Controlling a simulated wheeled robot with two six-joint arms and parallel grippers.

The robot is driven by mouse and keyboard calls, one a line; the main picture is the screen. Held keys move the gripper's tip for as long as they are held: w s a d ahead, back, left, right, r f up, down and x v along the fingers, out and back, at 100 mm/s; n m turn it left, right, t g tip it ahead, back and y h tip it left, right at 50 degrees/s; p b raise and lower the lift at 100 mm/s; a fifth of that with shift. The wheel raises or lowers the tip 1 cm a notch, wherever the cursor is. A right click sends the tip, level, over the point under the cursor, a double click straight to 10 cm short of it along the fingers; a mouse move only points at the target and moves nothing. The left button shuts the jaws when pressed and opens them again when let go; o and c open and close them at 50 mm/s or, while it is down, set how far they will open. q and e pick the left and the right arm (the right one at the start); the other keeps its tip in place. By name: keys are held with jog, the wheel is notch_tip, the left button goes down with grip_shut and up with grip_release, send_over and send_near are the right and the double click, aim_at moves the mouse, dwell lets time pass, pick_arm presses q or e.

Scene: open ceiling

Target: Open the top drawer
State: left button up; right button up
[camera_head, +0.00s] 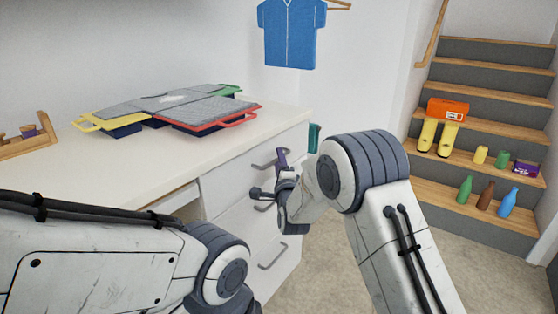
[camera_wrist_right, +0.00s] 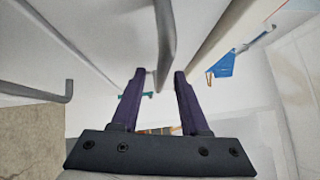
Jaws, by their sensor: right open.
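The top drawer (camera_head: 240,176) is the upper white front in the cabinet under the desk top, and it looks shut. Its grey bar handle (camera_head: 263,165) shows just left of my right gripper (camera_head: 281,160). In the right wrist view, my right gripper (camera_wrist_right: 157,75) has its two purple fingers apart, with the grey handle (camera_wrist_right: 166,50) running between them. I cannot tell whether either finger touches the handle. My left arm comes in from the left, but its gripper is out of view.
Lower drawers have similar handles, such as the bottom one (camera_head: 272,254). Stairs (camera_head: 490,117) with bottles and boxes stand at the right. Floor is clear between cabinet and stairs.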

jog(key=shift+w+r, duration=0.1)
jog(key=shift+w, duration=0.45)
grip_shut()
jog(key=shift+a, duration=0.1)
dwell(1.0)
